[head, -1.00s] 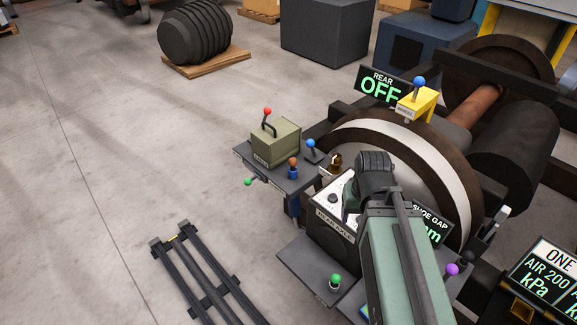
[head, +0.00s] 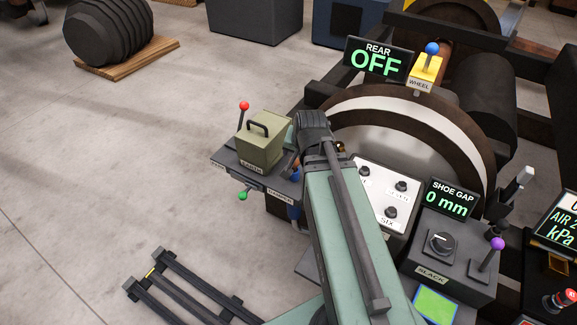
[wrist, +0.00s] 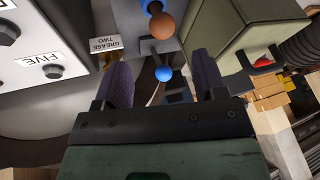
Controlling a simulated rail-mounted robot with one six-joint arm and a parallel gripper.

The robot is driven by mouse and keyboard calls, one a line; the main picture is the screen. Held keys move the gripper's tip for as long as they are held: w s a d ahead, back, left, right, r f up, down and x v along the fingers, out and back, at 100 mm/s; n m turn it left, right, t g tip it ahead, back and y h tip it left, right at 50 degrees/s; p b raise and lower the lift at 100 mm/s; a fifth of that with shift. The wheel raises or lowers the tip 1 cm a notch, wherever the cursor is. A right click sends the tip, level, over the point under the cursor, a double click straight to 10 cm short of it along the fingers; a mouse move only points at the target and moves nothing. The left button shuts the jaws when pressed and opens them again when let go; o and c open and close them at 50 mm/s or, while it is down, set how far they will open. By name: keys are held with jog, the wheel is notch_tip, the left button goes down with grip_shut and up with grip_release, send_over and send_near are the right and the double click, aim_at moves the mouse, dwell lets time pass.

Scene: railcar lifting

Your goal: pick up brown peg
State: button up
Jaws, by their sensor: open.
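The brown peg (wrist: 161,26) shows a rounded brown end with a blue piece behind it, near the top of the wrist view. In the head view my arm hides most or all of it. My gripper (wrist: 162,62) is open, its two dark fingers apart and empty. The peg lies ahead of the fingertips, in line with the gap between them, and appears apart from them. A blue ball-topped lever (wrist: 163,74) shows between the fingers in the wrist view.
The olive box (head: 262,146) with a black handle stands left of my wrist, and close on the right in the wrist view (wrist: 230,35). A red-knobbed lever (head: 244,106) is beside it. The labelled button panel (head: 385,190) is right of my arm.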

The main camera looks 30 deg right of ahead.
jog(key=b+x, duration=0.7)
jog(key=x, duration=0.2)
jog(key=shift+w+a+f, duration=0.1)
jog(key=shift+w+f, duration=0.15)
jog(key=shift+f, duration=0.1)
jog(key=shift+r, duration=0.25)
jog(key=c, duration=1.1)
jog(key=shift+o, duration=0.2)
jog(key=shift+r, duration=0.1)
notch_tip(320, 180, up, 20)
jog(key=p, duration=2)
